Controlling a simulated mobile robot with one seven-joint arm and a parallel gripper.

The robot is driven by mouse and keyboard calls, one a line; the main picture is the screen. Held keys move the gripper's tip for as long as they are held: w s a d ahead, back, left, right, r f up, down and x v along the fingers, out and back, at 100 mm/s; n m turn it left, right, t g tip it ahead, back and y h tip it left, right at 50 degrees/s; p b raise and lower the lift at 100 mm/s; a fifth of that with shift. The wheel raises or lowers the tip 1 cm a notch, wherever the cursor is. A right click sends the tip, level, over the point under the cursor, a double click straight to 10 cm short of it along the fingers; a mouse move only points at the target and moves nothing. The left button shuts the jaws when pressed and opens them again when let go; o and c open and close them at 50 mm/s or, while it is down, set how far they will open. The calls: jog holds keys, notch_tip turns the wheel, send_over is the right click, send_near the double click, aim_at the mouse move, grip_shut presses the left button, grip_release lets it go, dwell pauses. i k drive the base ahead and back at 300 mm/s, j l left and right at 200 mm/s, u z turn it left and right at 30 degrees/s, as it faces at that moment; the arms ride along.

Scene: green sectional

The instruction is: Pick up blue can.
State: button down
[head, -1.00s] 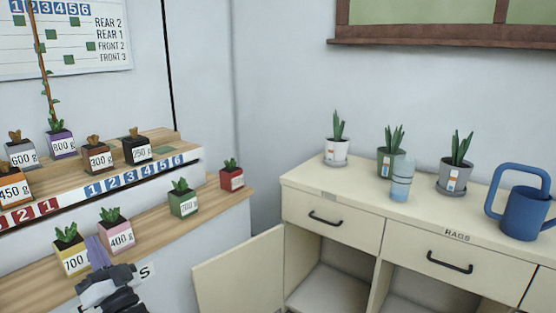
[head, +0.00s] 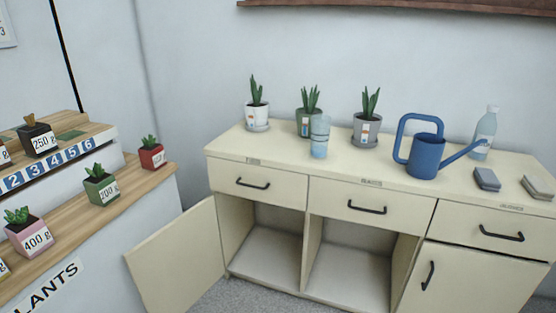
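The blue can is a blue watering can (head: 426,157) with a large loop handle on its left and a long spout pointing right. It stands upright on the cream cabinet top (head: 380,170), right of the middle in the head view. Nothing covers it, and nothing is holding it. My gripper is not in view.
An open cabinet door (head: 178,258) juts out at lower left, beside the plant shelf (head: 130,190).

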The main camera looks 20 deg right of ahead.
aim_at(423, 162)
jog(key=z, duration=1.3)
jog(key=i+l+u, duration=0.15)
jog(key=i+l, duration=0.15)
jog(key=i+l+u, duration=0.1)
jog(key=i+l, duration=0.25)
jog(key=i+l+u, duration=0.15)
jog(key=i+l, duration=0.15)
jog(key=i+l+u, duration=0.1)
jog(key=i+l, duration=0.15)
jog(key=l, duration=0.2)
jog(key=i+l+u, duration=0.15)
jog(key=l, duration=0.25)
jog(key=i+l+u, duration=0.1)
jog(key=i+l, duration=0.25)
jog(key=l, duration=0.1)
